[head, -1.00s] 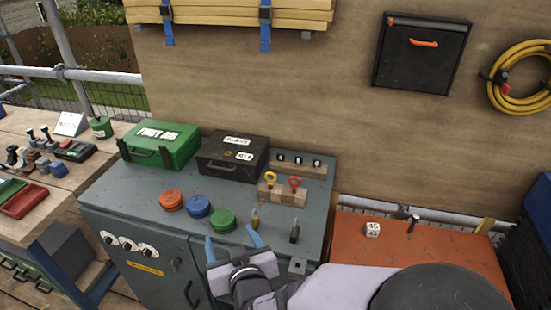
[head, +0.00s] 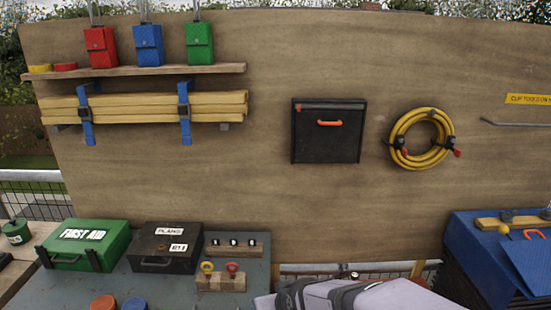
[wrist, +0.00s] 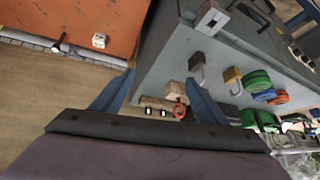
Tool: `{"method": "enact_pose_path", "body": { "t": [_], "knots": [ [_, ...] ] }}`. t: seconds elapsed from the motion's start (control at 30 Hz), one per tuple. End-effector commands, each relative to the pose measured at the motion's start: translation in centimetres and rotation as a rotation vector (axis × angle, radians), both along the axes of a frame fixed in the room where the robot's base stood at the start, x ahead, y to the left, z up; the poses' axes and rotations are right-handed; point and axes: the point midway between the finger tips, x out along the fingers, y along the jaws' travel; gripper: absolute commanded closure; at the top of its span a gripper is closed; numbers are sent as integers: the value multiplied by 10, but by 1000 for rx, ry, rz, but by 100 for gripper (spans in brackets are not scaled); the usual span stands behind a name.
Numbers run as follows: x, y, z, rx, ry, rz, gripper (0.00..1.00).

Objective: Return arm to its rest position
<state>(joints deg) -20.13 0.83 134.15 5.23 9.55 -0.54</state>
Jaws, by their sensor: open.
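My gripper (wrist: 157,98) shows in the wrist view with its two blue fingers apart and nothing between them. Beyond the fingers, a wooden block with black hooks (wrist: 155,107) and a red ring (wrist: 179,112) lie on the grey cabinet top (wrist: 165,68). In the head view only part of my grey arm shows at the bottom edge, right of the cabinet. The fingertips are out of that view.
A green first aid box (head: 88,246) and a black case (head: 165,247) stand on the cabinet by the wooden wall. A yellow hose coil (head: 422,139) and black holder (head: 328,131) hang above. An orange surface (wrist: 90,22) bears a white cube (wrist: 99,41).

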Motion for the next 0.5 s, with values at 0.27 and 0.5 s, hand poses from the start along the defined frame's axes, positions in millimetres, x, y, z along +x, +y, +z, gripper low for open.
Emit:
{"method": "enact_pose_path", "body": {
  "t": [0.27, 0.5],
  "knots": [
    [-107, -119, -8, -126, 391, -185, 33],
    [-169, -148, -10, -148, 578, -256, 33]
  ]
}}
